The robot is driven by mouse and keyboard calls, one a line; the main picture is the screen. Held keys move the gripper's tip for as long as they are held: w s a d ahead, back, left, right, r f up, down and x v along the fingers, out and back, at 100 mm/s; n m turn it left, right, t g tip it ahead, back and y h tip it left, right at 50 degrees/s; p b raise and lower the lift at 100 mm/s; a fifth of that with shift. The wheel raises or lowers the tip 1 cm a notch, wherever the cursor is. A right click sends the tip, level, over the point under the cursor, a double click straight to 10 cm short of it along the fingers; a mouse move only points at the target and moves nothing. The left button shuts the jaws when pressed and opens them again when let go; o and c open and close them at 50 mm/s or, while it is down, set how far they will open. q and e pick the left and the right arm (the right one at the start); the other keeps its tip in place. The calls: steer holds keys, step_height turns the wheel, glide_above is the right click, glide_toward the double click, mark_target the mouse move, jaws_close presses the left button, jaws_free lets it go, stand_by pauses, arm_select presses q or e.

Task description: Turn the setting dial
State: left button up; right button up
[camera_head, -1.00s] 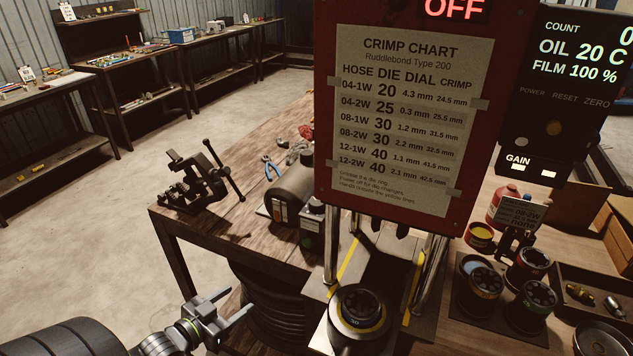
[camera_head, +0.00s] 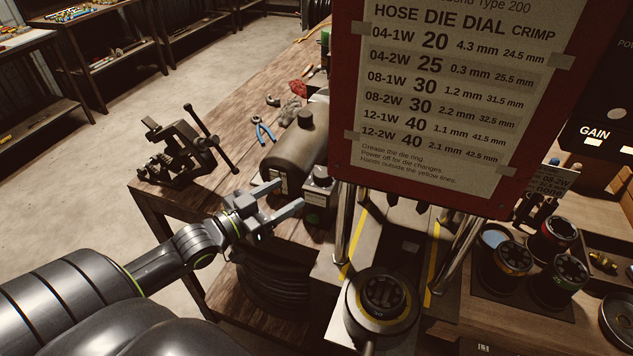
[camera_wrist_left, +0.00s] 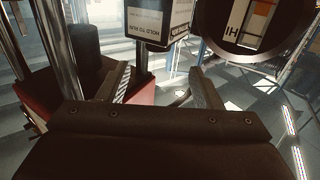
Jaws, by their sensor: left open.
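My left gripper (camera_head: 291,194) is open and empty, with its two fingers pointing right toward a small grey control box (camera_head: 318,192). The box has a dark knob-like top (camera_head: 321,174) and a green part low on its front; I cannot tell whether this knob is the setting dial. In the left wrist view the open fingers (camera_wrist_left: 162,86) show below a box labelled "HOLD TO RUN" (camera_wrist_left: 158,27), with nothing between them. The crimp chart (camera_head: 455,95) lists dial values. A round black unit with a yellow ring (camera_head: 383,303) stands at the front. My right gripper is out of view.
A dark cylindrical tank (camera_head: 295,150) lies behind the gripper, and a vise (camera_head: 178,150) sits on the bench's left corner. Several dies (camera_head: 505,262) stand at the right. Blue pliers (camera_head: 262,131) lie farther back.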

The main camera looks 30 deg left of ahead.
mark_target(314, 177)
arm_select(q)
steer(key=b+x, duration=0.2)
steer(key=x, duration=0.2)
steer(key=shift+d, duration=0.25)
steer(key=x, duration=0.4)
steer(key=shift+w+b, duration=0.2)
steer(key=shift+b, duration=0.1)
steer(key=shift+w+d+r, duration=0.1)
steer(key=shift+w+d, duration=0.05)
steer(key=shift+w, duration=0.4)
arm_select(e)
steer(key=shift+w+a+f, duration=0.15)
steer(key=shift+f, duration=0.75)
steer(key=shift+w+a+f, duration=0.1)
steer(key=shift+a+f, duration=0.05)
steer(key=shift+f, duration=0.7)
arm_select(q)
steer(key=c, duration=1)
steer(key=m+h+b, duration=0.1)
steer(key=b, duration=0.3)
steer(key=h+b, duration=0.1)
steer(key=b, duration=0.3)
steer(key=shift+f+m+g, duration=0.25)
steer(key=shift+m+g, duration=0.15)
steer(key=shift+r+h+b, duration=0.25)
steer(key=shift+h+b, duration=0.25)
steer(key=shift+b, duration=0.1)
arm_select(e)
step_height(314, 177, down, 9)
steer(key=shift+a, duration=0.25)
